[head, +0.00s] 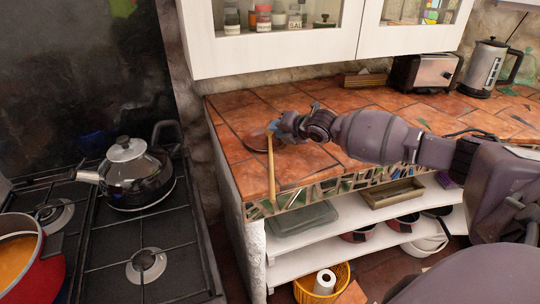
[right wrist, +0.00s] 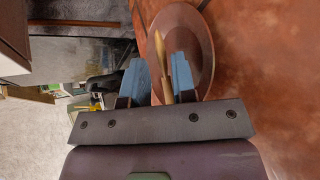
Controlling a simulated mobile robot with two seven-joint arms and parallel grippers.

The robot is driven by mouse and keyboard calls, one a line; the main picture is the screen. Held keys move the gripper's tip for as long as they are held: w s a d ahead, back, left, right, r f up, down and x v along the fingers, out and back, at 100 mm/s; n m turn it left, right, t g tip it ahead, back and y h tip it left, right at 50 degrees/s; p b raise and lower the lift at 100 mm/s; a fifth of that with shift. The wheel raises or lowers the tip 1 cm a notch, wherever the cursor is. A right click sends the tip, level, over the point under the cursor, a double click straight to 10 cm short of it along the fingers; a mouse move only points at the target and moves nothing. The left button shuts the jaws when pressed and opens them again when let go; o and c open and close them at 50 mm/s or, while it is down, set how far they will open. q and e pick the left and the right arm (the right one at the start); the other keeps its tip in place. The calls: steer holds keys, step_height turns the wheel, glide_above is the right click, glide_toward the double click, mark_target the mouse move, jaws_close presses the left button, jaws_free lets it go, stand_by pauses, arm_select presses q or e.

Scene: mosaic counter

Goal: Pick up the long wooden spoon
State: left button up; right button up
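The long wooden spoon (head: 271,170) is a thin pale stick in the head view. It runs from my right gripper (head: 274,127) toward the counter's front edge. In the right wrist view the spoon (right wrist: 160,57) passes between the two blue fingertips of my right gripper (right wrist: 159,78). The fingers are apart, with a visible gap on the left side of the spoon; the spoon is close to the right finger. I cannot tell whether it touches. My left gripper is not in view.
A round brown plate or board (right wrist: 199,45) lies by the fingers on the tiled counter (head: 235,112). The stove with a kettle (head: 131,172) and a red pot (head: 45,270) stands left. A toaster (head: 425,72) and a steel jug (head: 484,67) stand at the back right. White cabinets (head: 270,55) hang above.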

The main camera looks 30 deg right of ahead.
steer(key=x, duration=0.2)
steer(key=shift+w+f, duration=0.25)
steer(key=shift+w, duration=0.05)
steer(key=shift+r, duration=0.1)
steer(key=shift+c, duration=0.3)
jaws_close()
steer(key=shift+r, duration=0.1)
